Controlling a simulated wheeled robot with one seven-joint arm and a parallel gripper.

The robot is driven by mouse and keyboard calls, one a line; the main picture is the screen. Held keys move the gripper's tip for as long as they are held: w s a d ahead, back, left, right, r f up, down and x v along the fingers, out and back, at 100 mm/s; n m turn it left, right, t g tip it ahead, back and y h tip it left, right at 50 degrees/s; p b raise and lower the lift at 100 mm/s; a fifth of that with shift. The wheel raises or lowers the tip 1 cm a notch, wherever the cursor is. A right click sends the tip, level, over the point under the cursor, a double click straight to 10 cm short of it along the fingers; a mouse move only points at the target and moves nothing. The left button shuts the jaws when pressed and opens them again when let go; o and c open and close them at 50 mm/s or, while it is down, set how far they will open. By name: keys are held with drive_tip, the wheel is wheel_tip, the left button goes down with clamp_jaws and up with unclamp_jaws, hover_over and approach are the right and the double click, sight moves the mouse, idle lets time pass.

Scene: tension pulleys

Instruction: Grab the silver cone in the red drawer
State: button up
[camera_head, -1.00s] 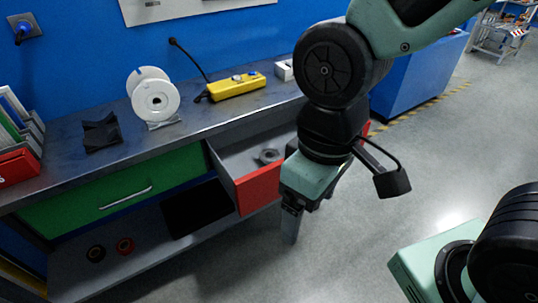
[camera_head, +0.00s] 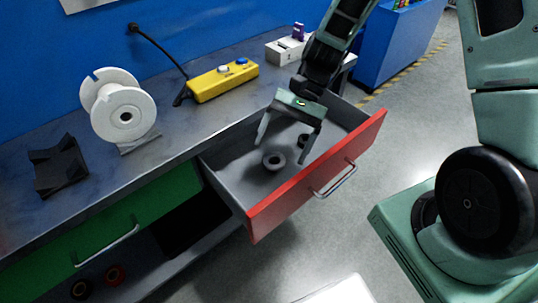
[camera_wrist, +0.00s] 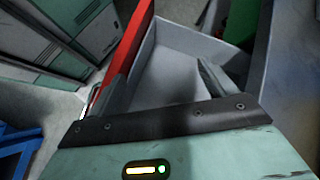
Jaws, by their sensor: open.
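The red drawer (camera_head: 315,178) is pulled out of the workbench, with a red front and a grey inside. A small grey, round part with a dark hole, which seems to be the silver cone (camera_head: 273,160), lies on the drawer floor. A second, darker round part (camera_head: 303,140) lies behind it, partly hidden by a finger. My gripper (camera_head: 281,152) is open and points down over the drawer, its fingers apart on either side of the grey part in the picture. Its exact height is unclear. In the wrist view, the open fingers (camera_wrist: 160,70) face the drawer's grey inside; no cone shows there.
On the workbench (camera_head: 185,125) stand a white spool (camera_head: 103,97), a yellow control box (camera_head: 222,82), a black holder (camera_head: 57,167) and a grey box (camera_head: 287,50). A closed green drawer (camera_head: 110,235) is left of the red one. Drawer walls surround my fingers.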

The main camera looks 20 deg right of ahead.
sight(268, 163)
drive_tip(key=w+d+f+m+t+y, duration=0.1)
drive_tip(key=w+d+f+m+y, duration=0.1)
drive_tip(key=f+m, duration=0.1)
drive_tip(key=w+d+f+m+t+y, duration=0.1)
drive_tip(key=w+d+f+m, duration=0.1)
drive_tip(key=d+f+m, duration=0.1)
drive_tip(key=w+d+f+m+t+y, duration=0.2)
drive_tip(key=d+f+m, duration=0.1)
drive_tip(key=f, duration=0.1)
drive_tip(key=shift+w+d+f+m+y+b, duration=0.15)
drive_tip(key=shift+w+d+m+y+b, duration=0.15)
drive_tip(key=shift+b, duration=0.1)
drive_tip(key=shift+a+f, duration=0.15)
drive_tip(key=shift+f, duration=0.05)
drive_tip(key=shift+w+p+x, duration=0.1)
drive_tip(key=shift+p+x, duration=0.2)
drive_tip(key=shift+x, duration=1.45)
drive_tip(key=shift+w+p+x, duration=0.15)
drive_tip(key=shift+p+x, duration=0.15)
drive_tip(key=shift+x, duration=1.45)
drive_tip(key=shift+f, duration=0.2)
drive_tip(key=c, duration=1.1)
